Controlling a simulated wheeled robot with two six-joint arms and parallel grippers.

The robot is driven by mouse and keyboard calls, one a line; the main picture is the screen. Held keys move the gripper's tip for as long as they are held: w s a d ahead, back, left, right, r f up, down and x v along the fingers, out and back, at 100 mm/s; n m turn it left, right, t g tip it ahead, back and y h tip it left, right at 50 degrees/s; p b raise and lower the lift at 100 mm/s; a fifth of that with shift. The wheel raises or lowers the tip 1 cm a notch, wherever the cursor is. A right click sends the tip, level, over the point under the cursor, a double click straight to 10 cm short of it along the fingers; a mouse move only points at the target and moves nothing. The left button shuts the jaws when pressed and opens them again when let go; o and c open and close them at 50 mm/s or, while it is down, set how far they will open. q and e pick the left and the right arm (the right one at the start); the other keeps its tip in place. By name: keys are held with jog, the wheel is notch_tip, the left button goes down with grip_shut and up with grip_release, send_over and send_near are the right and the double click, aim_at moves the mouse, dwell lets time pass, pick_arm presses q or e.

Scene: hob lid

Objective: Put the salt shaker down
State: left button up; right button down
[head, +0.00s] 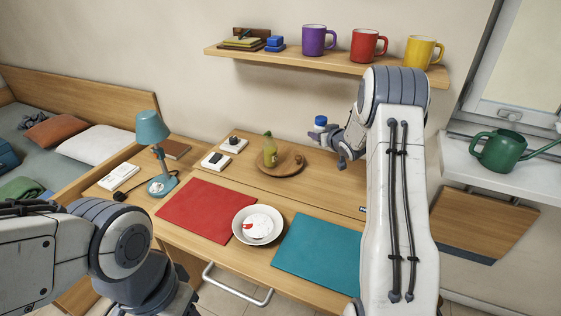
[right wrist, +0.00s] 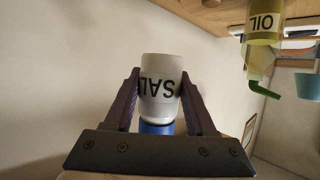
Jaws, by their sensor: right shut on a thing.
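The white salt shaker (right wrist: 160,88) has dark lettering and a blue cap. In the right wrist view it sits between the two dark fingers of my right gripper (right wrist: 158,95), which is shut on it. In the head view the shaker (head: 320,122) is held up with its blue cap on top, in front of the wall, to the right of and above the round wooden board (head: 293,163). My right gripper (head: 330,135) also shows there, partly hidden by my arm. My left arm comes in at the lower left; its fingers are not seen.
A greenish oil bottle (head: 270,152) stands on the board. A red mat (head: 205,210), a bowl (head: 257,225) and a teal mat (head: 315,253) lie nearer. A shelf (head: 300,58) with several mugs hangs above. The desk right of the board looks clear, though my arm hides part.

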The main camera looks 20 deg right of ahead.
jog(key=shift+w+d, duration=0.2)
jog(key=shift+w, duration=0.05)
send_over(290, 156)
notch_tip(290, 156, down, 7)
jog(key=shift+d+r, duration=0.1)
notch_tip(290, 156, down, 4)
jog(key=shift+r+p, duration=0.1)
jog(key=shift+p, duration=0.25)
jog(key=shift+f, duration=0.2)
jog(key=shift+c, duration=1.1)
grip_release()
